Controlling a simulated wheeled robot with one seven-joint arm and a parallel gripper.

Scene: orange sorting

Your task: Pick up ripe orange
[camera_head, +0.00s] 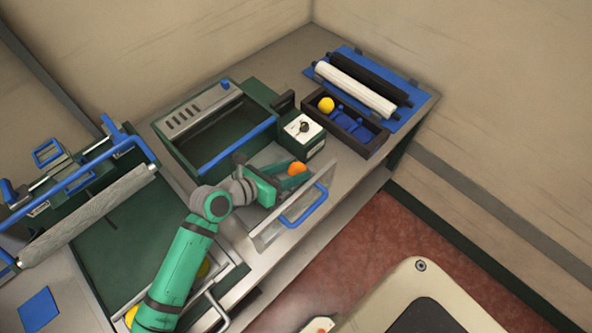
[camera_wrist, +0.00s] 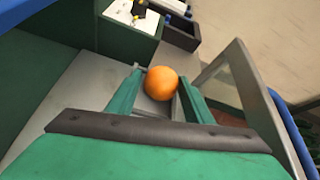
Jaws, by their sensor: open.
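A ripe orange (camera_head: 296,169) lies on the grey surface beside a clear panel with a blue handle. In the wrist view the orange (camera_wrist: 161,83) sits near the tips of my gripper (camera_wrist: 160,90), between the two green fingers. My gripper (camera_head: 283,181) is open in the head view, with the orange at its far end. I cannot tell whether either finger touches the orange.
The clear panel (camera_head: 292,212) stands close on the right of my gripper. A green machine (camera_head: 217,125) is behind it. A dark divided tray (camera_head: 346,128) holds a yellow fruit (camera_head: 326,104). A small green box (camera_head: 301,135) stands between.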

